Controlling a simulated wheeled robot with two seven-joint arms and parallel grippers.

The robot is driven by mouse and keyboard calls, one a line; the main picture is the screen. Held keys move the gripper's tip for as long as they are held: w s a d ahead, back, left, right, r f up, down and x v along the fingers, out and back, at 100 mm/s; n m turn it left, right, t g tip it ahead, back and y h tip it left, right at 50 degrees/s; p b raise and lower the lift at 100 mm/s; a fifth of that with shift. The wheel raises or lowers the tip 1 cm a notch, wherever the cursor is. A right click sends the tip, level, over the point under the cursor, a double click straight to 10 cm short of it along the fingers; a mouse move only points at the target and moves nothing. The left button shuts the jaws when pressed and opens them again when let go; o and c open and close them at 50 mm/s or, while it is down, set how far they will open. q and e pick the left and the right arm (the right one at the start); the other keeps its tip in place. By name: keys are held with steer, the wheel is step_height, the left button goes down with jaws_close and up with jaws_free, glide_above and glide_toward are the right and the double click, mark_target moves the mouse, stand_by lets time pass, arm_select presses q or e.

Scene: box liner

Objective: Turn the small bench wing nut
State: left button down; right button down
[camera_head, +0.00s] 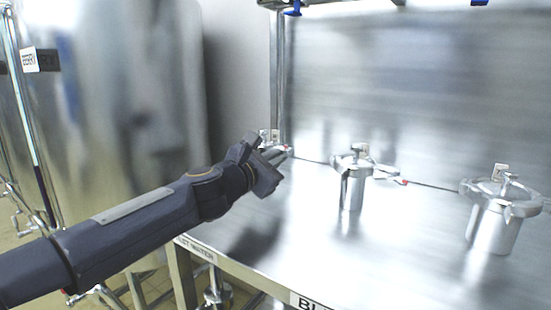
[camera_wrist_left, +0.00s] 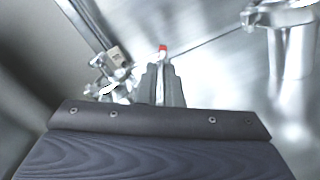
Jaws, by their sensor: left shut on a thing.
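My left gripper (camera_head: 272,165) reaches in from the left, over the back left part of the steel bench. In the left wrist view its two dark fingers (camera_wrist_left: 162,88) are close together on a thin silver piece, which I take to be the small bench wing nut (camera_wrist_left: 163,57). Silver fittings (camera_wrist_left: 108,84) stand just left of the fingers. My right gripper is out of view.
A middle lidded steel vessel (camera_head: 352,190) and a right lidded vessel (camera_head: 494,228) stand on the bench (camera_head: 300,255). A large steel tank (camera_head: 150,100) is at the left. The bench front is clear.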

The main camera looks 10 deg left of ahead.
arm_select(q)
steer(key=n, duration=0.3)
steer(key=shift+n, duration=0.4)
steer(key=shift+f+n, duration=0.1)
steer(key=shift+n, duration=1.7)
steer(key=c, duration=1.6)
jaws_free()
